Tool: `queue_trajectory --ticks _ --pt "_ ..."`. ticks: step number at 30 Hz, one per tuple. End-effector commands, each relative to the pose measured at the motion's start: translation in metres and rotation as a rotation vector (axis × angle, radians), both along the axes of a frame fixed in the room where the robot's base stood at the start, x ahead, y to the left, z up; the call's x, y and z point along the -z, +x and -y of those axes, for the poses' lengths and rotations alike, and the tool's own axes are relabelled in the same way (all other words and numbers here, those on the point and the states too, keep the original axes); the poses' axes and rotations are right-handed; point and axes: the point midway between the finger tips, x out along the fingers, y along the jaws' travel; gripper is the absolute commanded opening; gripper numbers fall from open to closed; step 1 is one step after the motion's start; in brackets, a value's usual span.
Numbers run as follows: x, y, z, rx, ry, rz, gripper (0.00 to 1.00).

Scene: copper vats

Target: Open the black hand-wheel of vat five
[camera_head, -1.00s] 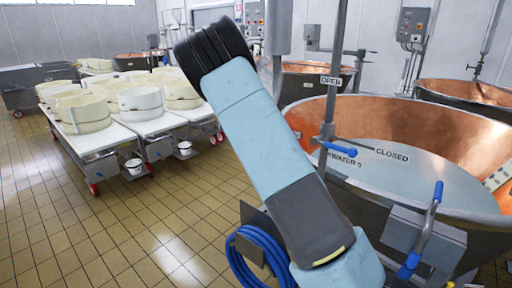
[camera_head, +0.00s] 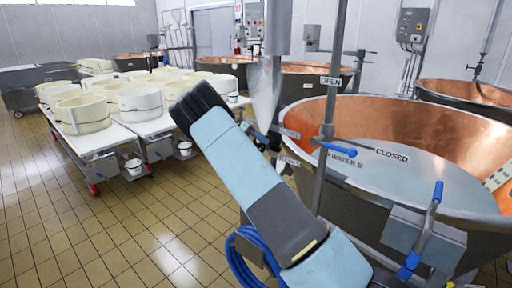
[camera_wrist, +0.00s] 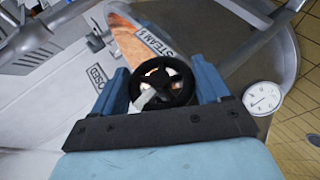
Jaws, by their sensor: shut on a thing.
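The black hand-wheel (camera_wrist: 187,84) is in the middle of the wrist view, a round rim with spokes. A white "STEAM 5" label (camera_wrist: 154,41) is beside it. The two blue fingers of my gripper (camera_wrist: 162,76) stand on either side of the wheel, shut on its rim. In the head view, my arm largely hides the gripper and wheel. Vat five (camera_head: 450,133) is the copper vat at the right, with a blue-handled valve (camera_head: 340,150) marked "WATER 5". "OPEN" (camera_head: 331,81) and "CLOSED" (camera_head: 392,155) labels show there.
A round white gauge (camera_wrist: 262,98) is right of the wheel in the wrist view. A vertical pipe (camera_head: 329,110) rises at the vat's near rim. A blue hose (camera_head: 242,258) hangs below my arm. Tables with white tubs (camera_head: 140,100) stand left; the tiled floor before them is clear.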

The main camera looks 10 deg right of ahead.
Motion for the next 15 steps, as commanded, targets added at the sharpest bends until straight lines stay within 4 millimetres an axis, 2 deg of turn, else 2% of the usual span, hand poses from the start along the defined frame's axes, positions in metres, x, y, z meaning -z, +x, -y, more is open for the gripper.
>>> queue_trajectory --ticks 15 --pt "0.0027 -0.0002 0.0007 0.0 -0.099 -0.142 0.45"
